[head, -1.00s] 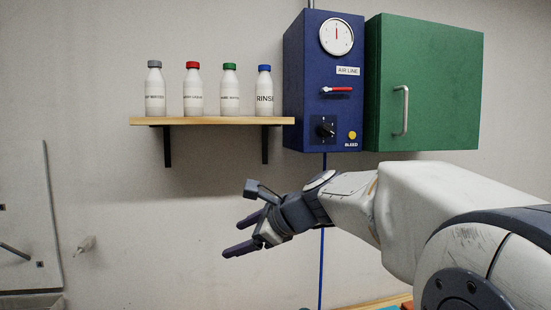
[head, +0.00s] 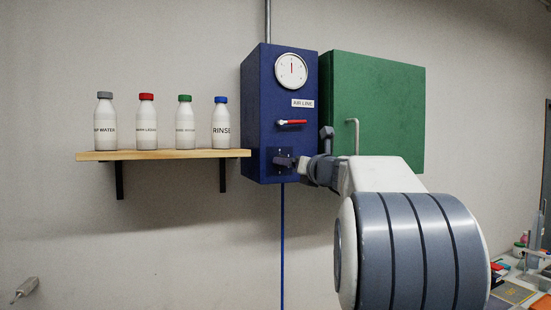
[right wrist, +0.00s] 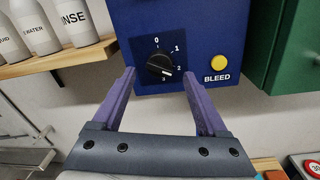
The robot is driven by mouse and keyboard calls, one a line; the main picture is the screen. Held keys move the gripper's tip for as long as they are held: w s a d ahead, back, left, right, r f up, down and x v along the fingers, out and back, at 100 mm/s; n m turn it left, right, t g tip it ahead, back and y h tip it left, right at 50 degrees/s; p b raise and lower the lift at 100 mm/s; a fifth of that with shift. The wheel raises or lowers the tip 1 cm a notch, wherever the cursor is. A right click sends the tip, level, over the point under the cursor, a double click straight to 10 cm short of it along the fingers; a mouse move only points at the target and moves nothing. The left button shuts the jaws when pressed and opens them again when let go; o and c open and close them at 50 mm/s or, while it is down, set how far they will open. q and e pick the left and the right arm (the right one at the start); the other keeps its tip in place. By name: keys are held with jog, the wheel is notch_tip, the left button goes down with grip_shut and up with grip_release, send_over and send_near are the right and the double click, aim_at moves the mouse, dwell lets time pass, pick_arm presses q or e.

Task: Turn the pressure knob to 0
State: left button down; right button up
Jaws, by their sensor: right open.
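The black pressure knob (right wrist: 160,66) sits low on the front of the blue air-line box (head: 269,90), on a dial marked 0 to 3. Its light mark points down and right, seemingly between 2 and 3. My right gripper (right wrist: 158,73) is open, its two purple fingers on either side of the knob in the right wrist view, with visible gaps. I cannot tell whether the tips reach the knob's depth. In the head view my right gripper (head: 287,162) covers the knob. My left gripper is not in view.
A yellow BLEED button (right wrist: 219,63) is right of the knob. A red lever (head: 293,122) and a round gauge (head: 291,71) are above. A green cabinet (head: 378,105) adjoins on the right. A wooden shelf (head: 160,154) with several bottles stands left.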

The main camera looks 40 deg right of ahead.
jog(key=shift+w+d+p, duration=0.2)
jog(key=shift+w+p, duration=0.1)
jog(key=shift+w, duration=1)
grip_shut()
jog(key=shift+f+n, duration=0.1)
jog(key=shift+n, duration=0.2)
jog(key=n+b, duration=0.3)
jog(key=n, duration=0.4)
jog(key=n+h+b, duration=0.1)
jog(key=n+b, duration=0.3)
jog(key=n, duration=0.3)
jog(key=n+g+b, duration=0.1)
jog(key=n+b, duration=0.2)
jog(key=n, duration=0.5)
jog(key=shift+r+b, duration=0.35)
jog(key=shift+r, duration=0.05)
jog(key=shift+n, duration=0.3)
